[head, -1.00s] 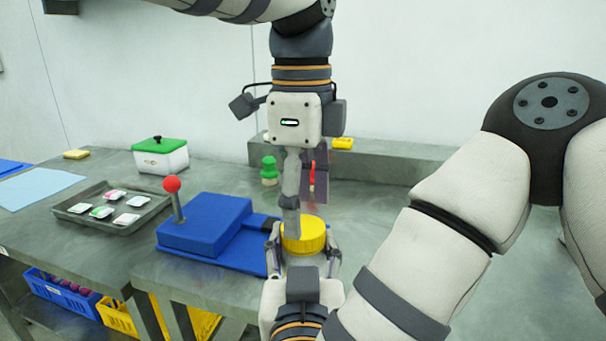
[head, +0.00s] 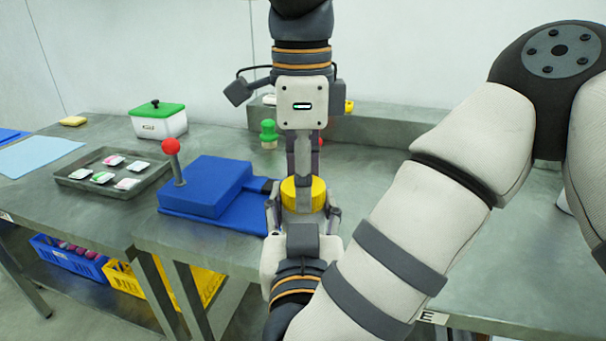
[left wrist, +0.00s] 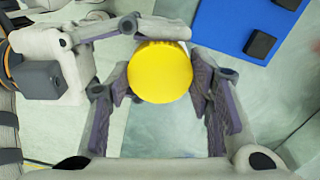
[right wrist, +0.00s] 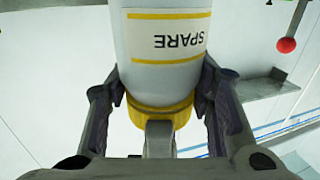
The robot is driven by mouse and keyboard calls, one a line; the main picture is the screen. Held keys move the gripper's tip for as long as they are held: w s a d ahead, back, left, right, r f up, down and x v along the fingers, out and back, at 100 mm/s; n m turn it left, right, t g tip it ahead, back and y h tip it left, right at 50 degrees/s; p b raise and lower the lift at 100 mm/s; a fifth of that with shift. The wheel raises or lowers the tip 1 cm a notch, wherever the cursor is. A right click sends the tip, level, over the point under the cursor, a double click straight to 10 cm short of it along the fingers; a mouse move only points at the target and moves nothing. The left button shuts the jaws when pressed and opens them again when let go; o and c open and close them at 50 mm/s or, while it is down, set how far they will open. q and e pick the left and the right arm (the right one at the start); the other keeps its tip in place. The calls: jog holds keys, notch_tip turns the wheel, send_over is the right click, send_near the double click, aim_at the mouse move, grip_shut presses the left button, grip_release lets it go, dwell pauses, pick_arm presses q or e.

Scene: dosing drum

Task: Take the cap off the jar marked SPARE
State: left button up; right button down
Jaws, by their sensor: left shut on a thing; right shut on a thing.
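The white jar marked SPARE (right wrist: 178,40) fills the upper middle of the right wrist view, where it appears upside down. Its yellow cap (head: 303,193) is on it, and also shows from above in the left wrist view (left wrist: 160,72). My right gripper (head: 302,212) is shut on the jar's body just below the cap, the jar upright over the table. My left gripper (head: 303,178) points down from above and is shut on the cap, its pads (left wrist: 160,85) at either side. The jar's body is mostly hidden in the head view.
A blue box with a red-knobbed lever (head: 205,186) stands left of the jar. Beyond are a grey tray of packets (head: 75,184), a green-lidded white box (head: 160,125) and a green bottle (head: 268,130) near the back ledge. My right forearm crosses the table's right side.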

pick_arm(q)
jog(key=o, duration=1.3)
jog(key=shift+c, duration=0.2)
notch_tip(320, 180, up, 4)
jog(key=shift+r, duration=0.15)
notch_tip(320, 180, up, 3)
jog(key=m, duration=0.3)
jog(key=shift+r, duration=0.1)
jog(key=shift+c, duration=0.3)
notch_tip(320, 180, down, 8)
jog(key=shift+r, duration=0.2)
jog(key=shift+c, duration=0.5)
